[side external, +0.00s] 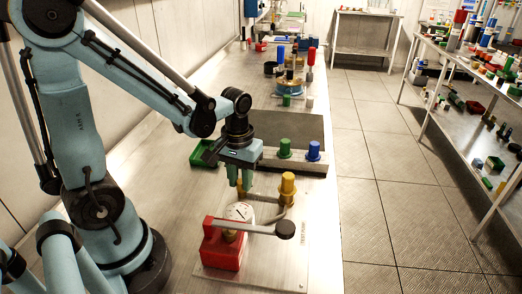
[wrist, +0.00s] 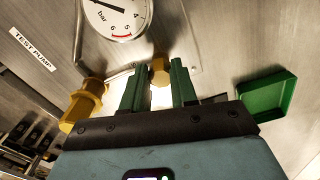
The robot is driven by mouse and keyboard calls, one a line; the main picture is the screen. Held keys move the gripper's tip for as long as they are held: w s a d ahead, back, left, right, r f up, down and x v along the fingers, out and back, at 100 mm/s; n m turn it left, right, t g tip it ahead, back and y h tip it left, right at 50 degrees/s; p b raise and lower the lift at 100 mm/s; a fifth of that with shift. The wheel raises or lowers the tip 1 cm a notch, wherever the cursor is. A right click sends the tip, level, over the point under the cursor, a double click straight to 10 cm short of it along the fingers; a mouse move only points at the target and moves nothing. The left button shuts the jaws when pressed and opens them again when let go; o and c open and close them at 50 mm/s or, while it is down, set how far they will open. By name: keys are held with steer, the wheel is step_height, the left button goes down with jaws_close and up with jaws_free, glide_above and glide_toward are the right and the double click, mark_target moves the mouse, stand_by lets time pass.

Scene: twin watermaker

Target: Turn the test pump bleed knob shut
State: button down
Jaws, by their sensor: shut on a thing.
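The test pump (side external: 222,246) is a red block with a white dial gauge (side external: 239,212) and a long grey lever ending in a dark ball. My gripper (side external: 245,188) is lowered behind the gauge, pointing down. In the wrist view, its two green fingers (wrist: 159,82) stand on either side of a small brass-yellow hexagonal knob (wrist: 159,68), which I take as the bleed knob. My gripper is shut on it. In the side view my fingers hide most of this knob. The gauge shows in the wrist view (wrist: 118,14). How far the knob is turned cannot be told.
A taller yellow fitting (side external: 287,190) stands just right of my gripper, joined by a grey pipe. A green tray (side external: 204,153) lies behind at left. The bench front right is clear.

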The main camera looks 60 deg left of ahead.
mark_target(240, 182)
steer(key=m, duration=0.6)
steer(key=shift+a, duration=0.15)
stand_by(0.4)
steer(key=c, duration=0.9)
jaws_free()
steer(key=shift+r, duration=0.15)
steer(key=shift+r, duration=5.9)
